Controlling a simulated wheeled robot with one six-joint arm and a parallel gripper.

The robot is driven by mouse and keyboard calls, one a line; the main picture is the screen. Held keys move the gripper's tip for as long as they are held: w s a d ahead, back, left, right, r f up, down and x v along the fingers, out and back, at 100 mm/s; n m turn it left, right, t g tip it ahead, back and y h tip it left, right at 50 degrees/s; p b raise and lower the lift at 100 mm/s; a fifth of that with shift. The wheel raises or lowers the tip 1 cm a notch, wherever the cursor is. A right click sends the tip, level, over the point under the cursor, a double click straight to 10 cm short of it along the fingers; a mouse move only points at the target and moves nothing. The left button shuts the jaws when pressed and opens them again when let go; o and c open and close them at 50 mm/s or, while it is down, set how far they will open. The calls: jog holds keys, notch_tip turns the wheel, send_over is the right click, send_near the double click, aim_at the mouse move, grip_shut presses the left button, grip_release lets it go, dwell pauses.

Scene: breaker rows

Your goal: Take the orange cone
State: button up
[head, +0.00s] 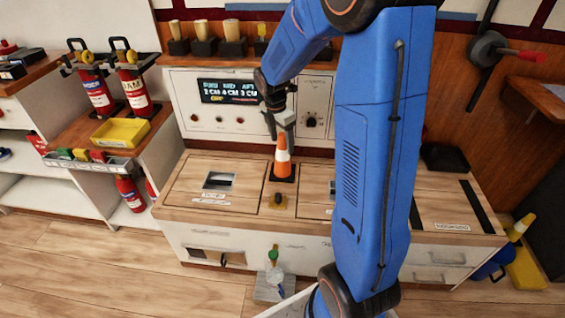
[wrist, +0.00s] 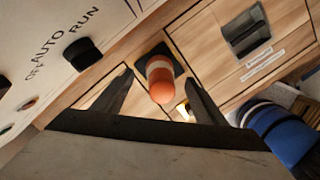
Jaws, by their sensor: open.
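The orange cone (head: 282,158) has a white band and a black square base. It stands upright on the wooden counter (head: 235,178) in front of the panel with the display. In the wrist view the cone (wrist: 160,78) is seen from above, tip toward the camera, in the gap between my two fingers. My gripper (head: 283,125) is above the cone, pointing down at it. In the wrist view my gripper (wrist: 158,92) has its dark fingers spread wide, with nothing between them touching the cone. Part of the gripper's far side is hidden in the head view.
The control panel (head: 185,100) with knobs rises close behind the cone. A small knob on a yellow plate (head: 278,202) sits in front of it. A recessed slot (head: 218,181) lies left. Fire extinguishers (head: 133,88) and a yellow tray (head: 120,132) stand further left.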

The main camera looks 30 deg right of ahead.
aim_at(284, 152)
jog(key=shift+d+f, duration=0.2)
jog(key=shift+f, duration=1.3)
jog(key=shift+d+f, duration=0.2)
jog(key=shift+f, duration=1.25)
jog(key=c, duration=1.4)
